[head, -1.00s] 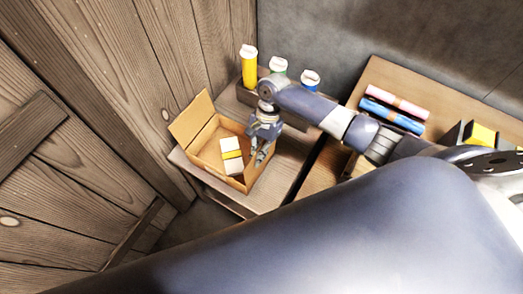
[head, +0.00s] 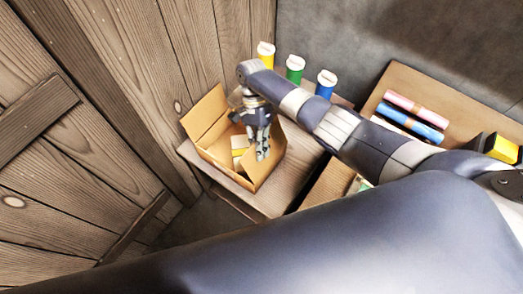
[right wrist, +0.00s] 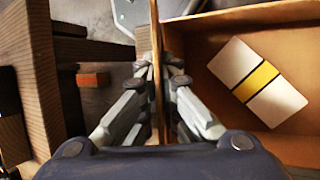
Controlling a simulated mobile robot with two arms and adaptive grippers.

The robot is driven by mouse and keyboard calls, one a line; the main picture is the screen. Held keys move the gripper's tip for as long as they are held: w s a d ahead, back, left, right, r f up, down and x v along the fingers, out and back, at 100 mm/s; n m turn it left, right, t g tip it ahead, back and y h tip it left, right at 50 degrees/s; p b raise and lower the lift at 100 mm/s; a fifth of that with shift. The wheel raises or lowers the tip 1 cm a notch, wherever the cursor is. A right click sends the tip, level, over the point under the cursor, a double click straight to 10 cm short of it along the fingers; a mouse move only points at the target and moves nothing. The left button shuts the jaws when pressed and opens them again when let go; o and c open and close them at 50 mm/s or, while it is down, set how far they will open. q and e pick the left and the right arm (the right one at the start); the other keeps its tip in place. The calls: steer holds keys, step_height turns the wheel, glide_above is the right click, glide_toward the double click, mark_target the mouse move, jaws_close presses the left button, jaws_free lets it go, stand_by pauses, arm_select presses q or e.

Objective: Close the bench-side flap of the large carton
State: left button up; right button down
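The large open carton (head: 222,163) stands on a low wooden bench, with one flap (head: 206,116) raised on its left. A white packet with a yellow band (head: 240,151) lies inside; it also shows in the right wrist view (right wrist: 257,82). My right gripper (head: 262,152) points down at the right part of the carton. In the right wrist view its fingers (right wrist: 160,80) lie on either side of a thin upright cardboard panel (right wrist: 156,45). Whether they press on it, and whether it is flap or wall, I cannot tell. My left gripper is out of view.
Bottles in yellow (head: 265,55), green (head: 295,70) and blue (head: 325,83) stand behind the carton. A wooden plank wall (head: 120,100) is close on the left. Pink (head: 416,107) and blue (head: 412,126) rolls lie on a worktop at right. My own arm fills the foreground.

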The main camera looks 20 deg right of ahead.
stand_by(0.4)
steer(key=c, duration=1.8)
jaws_free()
steer(key=shift+c, duration=0.2)
steer(key=v, duration=1.2)
steer(key=shift+w, duration=0.1)
